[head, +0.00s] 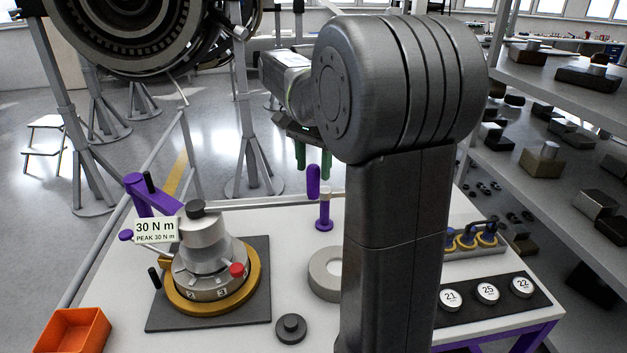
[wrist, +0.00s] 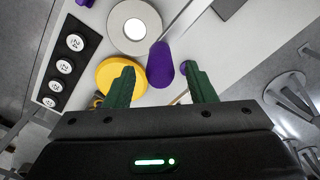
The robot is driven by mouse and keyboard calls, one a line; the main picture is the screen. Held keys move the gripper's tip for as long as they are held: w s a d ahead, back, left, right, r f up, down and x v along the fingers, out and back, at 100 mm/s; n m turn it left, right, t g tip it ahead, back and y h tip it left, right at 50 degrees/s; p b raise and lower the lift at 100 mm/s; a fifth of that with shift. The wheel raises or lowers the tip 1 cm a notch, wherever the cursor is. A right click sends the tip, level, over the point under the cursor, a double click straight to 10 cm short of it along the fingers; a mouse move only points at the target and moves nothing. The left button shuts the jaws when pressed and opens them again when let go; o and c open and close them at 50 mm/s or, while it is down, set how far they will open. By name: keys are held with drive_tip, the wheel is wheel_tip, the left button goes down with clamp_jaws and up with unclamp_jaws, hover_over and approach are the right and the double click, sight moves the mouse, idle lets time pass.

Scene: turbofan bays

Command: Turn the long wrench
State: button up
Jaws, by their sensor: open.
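An upright purple handle (head: 313,180), which I take to be the long wrench's grip, stands near the table's back edge. In the wrist view the purple handle (wrist: 162,66) lies between and beyond my fingertips, with a thin grey rod running up and right from it. My gripper (head: 306,156) is open above the handle in the head view; its two green fingers (wrist: 165,85) show nothing held. Whether they touch the handle I cannot tell. The torque unit (head: 208,250) stands on a dark plate at left, its label (head: 156,230) reading 30 N m, PEAK 30 N m.
A grey ring (head: 322,281), a black knob (head: 291,328) and an orange bin (head: 70,331) sit on the table. A black strip (head: 510,302) holds numbered discs at right. My arm hides the table's middle. Shelves stand at right.

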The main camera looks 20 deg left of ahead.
sight(313, 181)
drive_tip(key=shift+f, duration=2.35)
clamp_jaws()
